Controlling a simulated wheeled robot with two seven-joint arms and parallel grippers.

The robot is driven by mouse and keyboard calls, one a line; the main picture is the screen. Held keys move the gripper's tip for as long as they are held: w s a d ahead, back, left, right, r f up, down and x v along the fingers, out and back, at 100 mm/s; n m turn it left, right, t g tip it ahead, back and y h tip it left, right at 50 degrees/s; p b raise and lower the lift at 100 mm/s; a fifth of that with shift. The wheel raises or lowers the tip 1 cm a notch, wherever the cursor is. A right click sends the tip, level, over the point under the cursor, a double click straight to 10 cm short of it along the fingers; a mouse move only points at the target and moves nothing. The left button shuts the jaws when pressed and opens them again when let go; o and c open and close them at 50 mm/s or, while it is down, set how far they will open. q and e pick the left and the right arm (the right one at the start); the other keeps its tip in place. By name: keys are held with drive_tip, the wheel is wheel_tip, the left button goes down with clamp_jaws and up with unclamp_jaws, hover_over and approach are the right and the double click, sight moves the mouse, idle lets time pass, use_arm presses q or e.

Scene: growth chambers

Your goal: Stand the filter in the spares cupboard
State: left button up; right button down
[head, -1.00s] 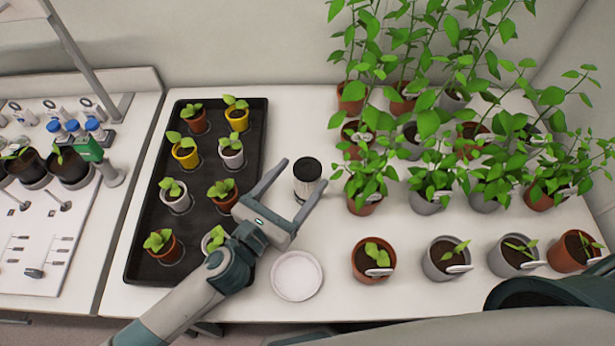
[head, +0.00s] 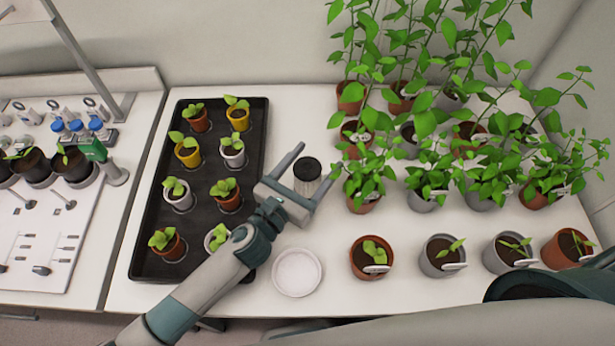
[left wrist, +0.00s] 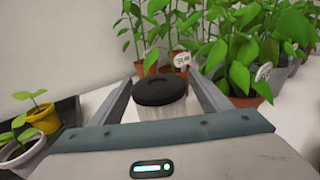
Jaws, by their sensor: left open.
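The filter (head: 307,172), a short pale cylinder with a black top, stands upright on the white bench, right of the black plant tray. My left gripper (head: 318,158) is open, with one finger on each side of the filter. In the left wrist view the filter (left wrist: 161,108) stands between the two spread fingers (left wrist: 162,88), its lower part hidden by the gripper body. I cannot tell whether either finger touches it. The spares cupboard is not recognisable in these frames. My right gripper is not in view.
The black tray (head: 150,230) of small potted seedlings lies left of the filter. Leafy potted plants (head: 362,190) stand close on its right. A white round dish (head: 297,272) and a front row of pots (head: 371,258) are nearer me. A panel with instruments (head: 45,230) is far left.

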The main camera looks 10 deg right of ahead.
use_arm(q)
drive_tip(key=shift+w+d, duration=0.35)
drive_tip(key=c, duration=1.4)
drive_tip(key=shift+o, duration=0.2)
wheel_tip(320, 180, up, 18)
